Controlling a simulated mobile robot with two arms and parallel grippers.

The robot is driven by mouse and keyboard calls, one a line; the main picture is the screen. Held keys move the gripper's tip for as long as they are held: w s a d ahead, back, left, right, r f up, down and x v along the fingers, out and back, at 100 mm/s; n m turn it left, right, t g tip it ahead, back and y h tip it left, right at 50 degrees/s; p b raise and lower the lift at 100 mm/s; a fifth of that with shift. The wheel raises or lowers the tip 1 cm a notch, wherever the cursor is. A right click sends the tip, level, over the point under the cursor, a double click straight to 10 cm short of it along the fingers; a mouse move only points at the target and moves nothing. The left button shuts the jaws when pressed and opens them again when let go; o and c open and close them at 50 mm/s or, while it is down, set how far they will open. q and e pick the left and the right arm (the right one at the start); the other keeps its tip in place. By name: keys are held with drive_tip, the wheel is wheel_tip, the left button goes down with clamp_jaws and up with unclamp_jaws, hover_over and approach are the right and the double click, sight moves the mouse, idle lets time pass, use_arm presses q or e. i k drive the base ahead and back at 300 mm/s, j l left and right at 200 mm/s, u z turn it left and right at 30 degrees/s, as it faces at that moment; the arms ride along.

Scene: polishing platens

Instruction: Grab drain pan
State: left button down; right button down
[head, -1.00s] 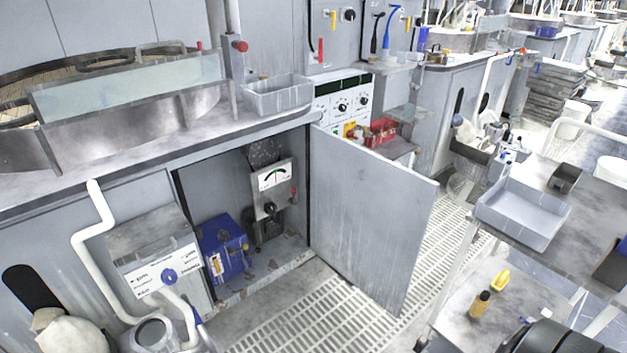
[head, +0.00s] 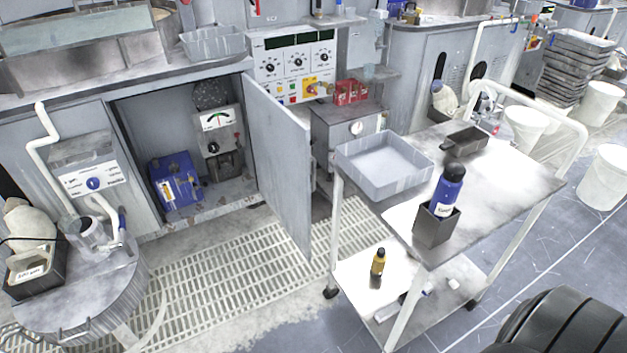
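Two shallow grey pans are in view, and I cannot tell which is the drain pan. One grey pan (head: 384,168) sits on the top of a cart at the centre right, open side up and looking empty. The other grey pan (head: 212,43) stands on the ledge of the grey machine, above the open cabinet. Neither of my grippers is in view, and nothing touches either pan.
The cart (head: 520,187) also bears a blue bottle (head: 447,190) in a dark holder and a small dark tray (head: 465,141). An open cabinet door (head: 277,160) juts out left of the cart. Floor grating (head: 235,275) lies in front. White buckets (head: 604,178) stand right.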

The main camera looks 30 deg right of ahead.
sight(460, 144)
drive_tip(key=k+l, duration=0.1)
drive_tip(key=l, duration=0.35)
drive_tip(key=l+u, duration=0.1)
drive_tip(key=l, duration=0.35)
drive_tip(key=k+l, duration=0.15)
drive_tip(key=l, duration=0.3)
drive_tip(key=k+l+u, duration=0.15)
drive_tip(key=l, duration=0.3)
drive_tip(key=k+l, duration=0.1)
drive_tip(key=l, duration=0.35)
drive_tip(key=k+l+u, duration=0.1)
drive_tip(key=l, duration=0.3)
drive_tip(key=k+l, duration=0.15)
drive_tip(key=l, duration=0.3)
drive_tip(key=l+u, duration=0.1)
drive_tip(key=l, duration=0.5)
drive_tip(key=i, duration=0.05)
